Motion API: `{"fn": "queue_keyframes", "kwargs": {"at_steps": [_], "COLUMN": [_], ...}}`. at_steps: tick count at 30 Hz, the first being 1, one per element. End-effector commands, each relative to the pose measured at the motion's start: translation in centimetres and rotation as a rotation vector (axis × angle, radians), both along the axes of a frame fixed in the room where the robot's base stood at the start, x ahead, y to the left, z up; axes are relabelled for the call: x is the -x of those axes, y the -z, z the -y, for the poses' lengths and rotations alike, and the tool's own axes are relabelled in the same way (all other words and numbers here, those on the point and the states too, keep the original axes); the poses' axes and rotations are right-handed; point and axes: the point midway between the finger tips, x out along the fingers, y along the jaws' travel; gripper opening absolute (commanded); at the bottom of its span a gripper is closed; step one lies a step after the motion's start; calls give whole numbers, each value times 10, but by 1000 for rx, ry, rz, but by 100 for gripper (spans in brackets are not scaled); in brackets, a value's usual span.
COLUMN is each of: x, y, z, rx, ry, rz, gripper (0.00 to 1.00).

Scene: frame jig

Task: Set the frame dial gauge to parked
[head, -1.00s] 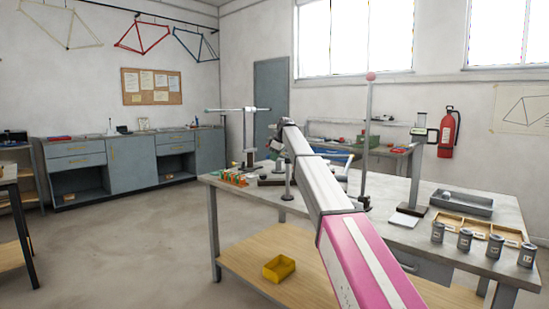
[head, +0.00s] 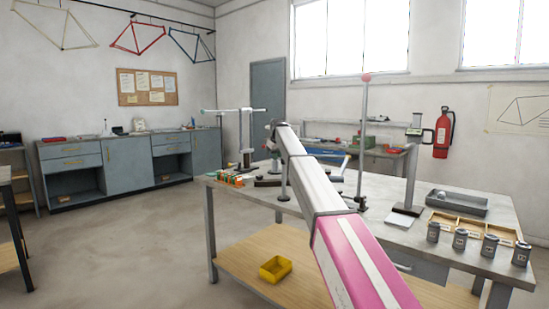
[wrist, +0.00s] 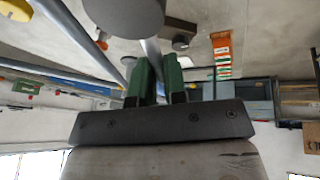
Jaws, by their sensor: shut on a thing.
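In the wrist view my gripper (wrist: 158,74) has its two green fingers closed around a pale grey rod (wrist: 152,50). The rod runs up to a dark grey round disc (wrist: 125,14) that covers part of the view. I cannot tell whether the rod and disc belong to the dial gauge. In the head view my arm reaches away over the bench, with its end (head: 273,138) above the far left part. The fingertips are not clear there, and no dial face or parked mark can be read.
The bench (head: 340,225) carries an orange-and-green block row (head: 226,179), a tall thin post (head: 363,140), a height stand (head: 414,165), a grey tray (head: 457,203) and several grey canisters (head: 460,240). A yellow bin (head: 275,268) sits on the lower shelf. The floor at left is open.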

Motion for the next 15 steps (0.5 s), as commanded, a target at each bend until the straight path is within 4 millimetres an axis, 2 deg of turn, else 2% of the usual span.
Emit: {"fn": "queue_keyframes", "kwargs": {"at_steps": [1,15], "x": [-9,-16], "y": [-6,-7], "z": [-7,4], "rx": [-14,-14], "ry": [26,189], "rz": [18,17], "gripper": [0,0]}}
